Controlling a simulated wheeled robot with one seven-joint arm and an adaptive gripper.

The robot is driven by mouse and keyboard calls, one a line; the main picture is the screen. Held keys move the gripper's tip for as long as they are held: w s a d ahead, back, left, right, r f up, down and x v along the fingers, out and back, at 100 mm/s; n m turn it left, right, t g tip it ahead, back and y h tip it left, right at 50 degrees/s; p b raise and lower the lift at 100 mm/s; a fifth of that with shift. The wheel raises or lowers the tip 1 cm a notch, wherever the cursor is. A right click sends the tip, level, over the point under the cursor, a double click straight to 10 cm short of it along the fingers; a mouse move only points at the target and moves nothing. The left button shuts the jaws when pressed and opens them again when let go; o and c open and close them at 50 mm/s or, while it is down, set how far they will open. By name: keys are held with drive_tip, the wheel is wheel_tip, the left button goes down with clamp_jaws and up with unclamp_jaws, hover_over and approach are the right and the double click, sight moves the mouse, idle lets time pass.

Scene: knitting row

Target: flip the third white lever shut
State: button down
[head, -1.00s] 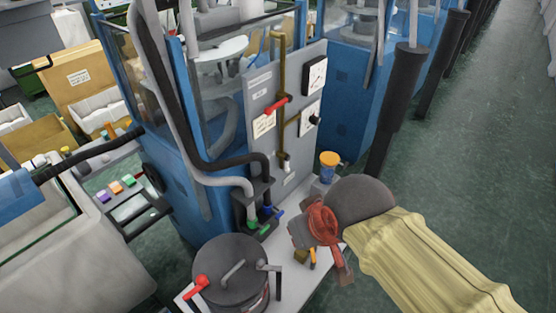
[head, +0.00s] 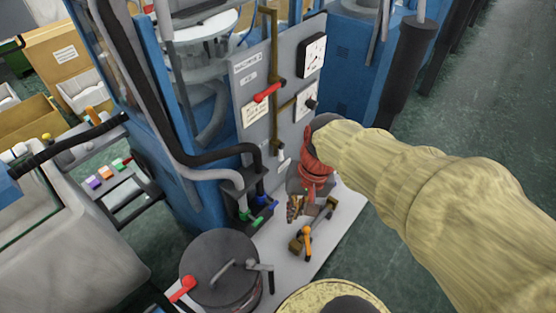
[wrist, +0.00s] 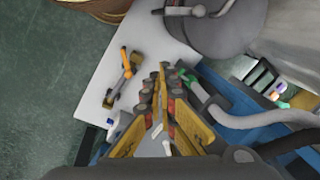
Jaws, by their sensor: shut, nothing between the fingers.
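Two small white lever-like pieces show in the wrist view between my finger links, one upper (wrist: 157,130) and one lower (wrist: 167,147). I cannot tell which is the third white lever, nor whether it is open or shut. In the head view my gripper and arm cover the foot of the grey panel (head: 250,85), where a pipe outlet ends. My gripper (wrist: 162,72) is shut and empty, and points down over the white ledge (wrist: 160,35). In the head view it (head: 295,208) is low in front of the panel.
A dark lidded drum (head: 218,272) with a red lever (head: 182,289) is nearer. A red lever (head: 267,93) is on the panel.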

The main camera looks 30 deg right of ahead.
wheel_tip(320, 180, down, 8)
drive_tip(key=w+m+g+y, duration=0.1)
drive_tip(key=w+m+y, duration=0.1)
drive_tip(key=m+y, duration=0.45)
drive_tip(key=m+t+b, duration=0.1)
drive_tip(key=m+t, duration=1.4)
drive_tip(key=m, duration=2.1)
approach(281, 152)
wheel_tip(281, 152, down, 2)
drive_tip(key=s+a, duration=0.2)
drive_tip(key=s, duration=0.1)
drive_tip(key=shift+w+d+f+n+y, duration=0.15)
drive_tip(key=shift+w+n+y, duration=0.1)
drive_tip(key=b+x, duration=0.2)
drive_tip(key=x, duration=0.8)
